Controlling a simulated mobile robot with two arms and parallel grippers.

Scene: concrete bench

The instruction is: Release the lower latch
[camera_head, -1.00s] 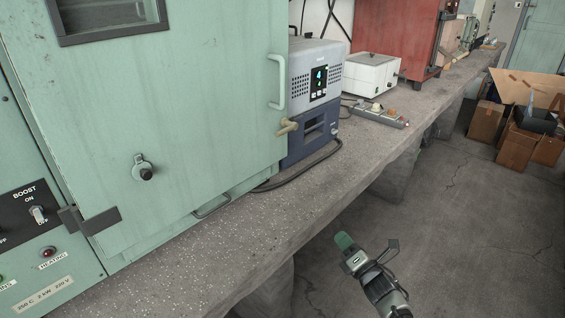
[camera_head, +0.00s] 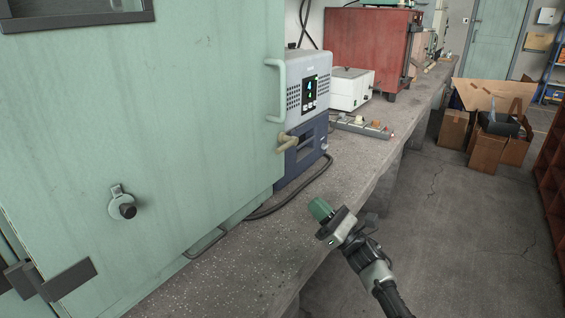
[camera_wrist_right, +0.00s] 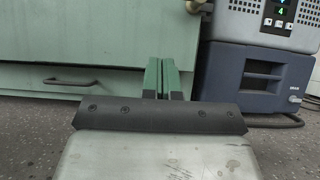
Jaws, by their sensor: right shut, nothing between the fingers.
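A beige latch handle (camera_head: 287,143) sits at the right edge of the green cabinet door (camera_head: 190,90), below the vertical pale green pull handle (camera_head: 277,90). The latch's lower end also shows at the top of the right wrist view (camera_wrist_right: 195,5). My right gripper (camera_head: 320,209) has green fingers, shut and empty, over the bench's front part. It is below and right of the latch, apart from it. In the right wrist view the shut fingers (camera_wrist_right: 161,78) point towards the cabinet front. My left gripper is not in view.
A grey-blue instrument (camera_head: 307,120) stands close right of the latch, with a black cable (camera_head: 290,205) on the bench. A wire handle (camera_head: 206,243) juts out below the door. A power strip (camera_head: 362,126) lies further back.

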